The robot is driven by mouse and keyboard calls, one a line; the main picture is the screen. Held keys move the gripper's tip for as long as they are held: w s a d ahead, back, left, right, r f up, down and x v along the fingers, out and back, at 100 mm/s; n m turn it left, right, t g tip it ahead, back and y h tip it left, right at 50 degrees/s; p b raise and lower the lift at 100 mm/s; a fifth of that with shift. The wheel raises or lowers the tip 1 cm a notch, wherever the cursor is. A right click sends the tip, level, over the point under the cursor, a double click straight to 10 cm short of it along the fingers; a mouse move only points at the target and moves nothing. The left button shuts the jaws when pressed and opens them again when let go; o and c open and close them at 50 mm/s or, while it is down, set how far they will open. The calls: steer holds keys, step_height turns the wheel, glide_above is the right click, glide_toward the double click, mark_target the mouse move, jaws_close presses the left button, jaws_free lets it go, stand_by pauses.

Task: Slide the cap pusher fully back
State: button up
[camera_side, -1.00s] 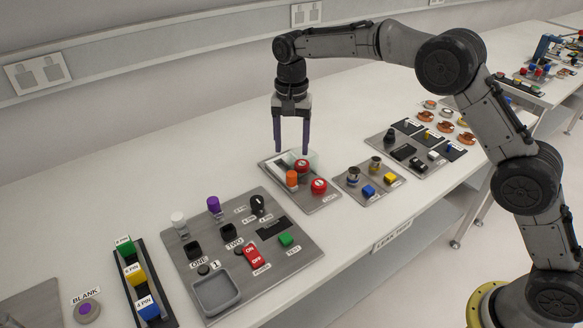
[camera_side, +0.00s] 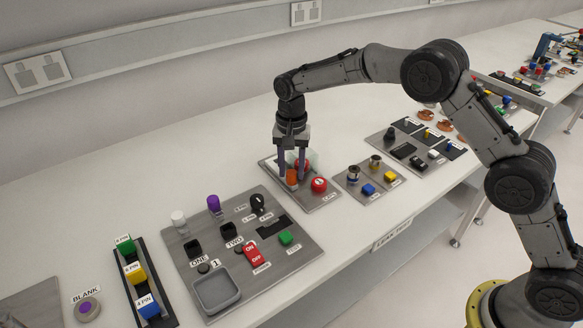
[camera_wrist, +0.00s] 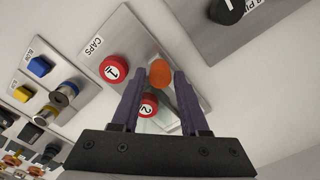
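The orange knob (camera_side: 292,177), which I take to be the cap pusher, stands on the CAPS plate (camera_side: 329,198). It also shows in the wrist view (camera_wrist: 161,73). My gripper (camera_side: 292,180) is lowered over the plate with its fingers apart, one on each side of the orange knob. In the wrist view my gripper (camera_wrist: 158,78) shows the knob between the fingertips; I cannot tell if either finger touches it. Red cap 1 (camera_side: 319,185) sits at the plate's front, and red cap 2 (camera_wrist: 148,106) is by the pale channel, partly hidden by a finger.
The panel with switches and a grey tray (camera_side: 216,292) lies to the left. A small plate with blue and yellow knobs (camera_side: 369,190) lies close on the right. The table behind the CAPS plate is clear.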

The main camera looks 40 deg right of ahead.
jaws_close()
steer(key=shift+r, duration=0.1)
stand_by(1.0)
